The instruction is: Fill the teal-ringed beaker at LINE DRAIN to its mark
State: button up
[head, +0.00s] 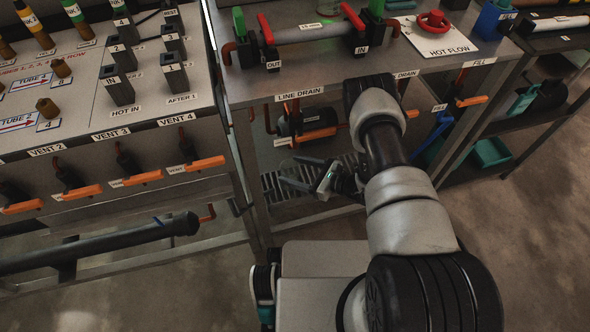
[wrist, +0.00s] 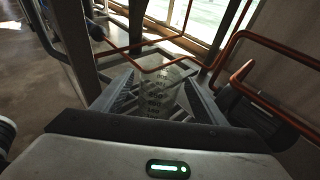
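A clear beaker (wrist: 160,92) with printed marks stands between the fingers of my gripper (wrist: 158,98) in the wrist view. I cannot make out its ring colour or any liquid in it. The fingers lie on either side of it; whether they press on it is unclear. In the head view my gripper (head: 297,174) is low, below the LINE DRAIN label (head: 299,94), over a slatted grating (head: 283,198). The beaker is hard to make out there. An orange valve handle (head: 306,136) sits under that label.
Orange pipes (wrist: 240,72) run close above and beside the beaker. The bench legs (head: 249,180) stand left of my gripper. VENT handles (head: 205,164) line the left bench. Open floor lies right of my arm.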

jog(key=shift+r, duration=0.1)
jog(key=shift+s+d+r, duration=0.15)
jog(key=shift+d, duration=0.2)
jog(key=p+v, duration=0.2)
jog(key=v, duration=0.9)
jog(key=shift+p, duration=0.35)
jog(key=shift+s+d, duration=0.1)
jog(key=shift+s, duration=0.05)
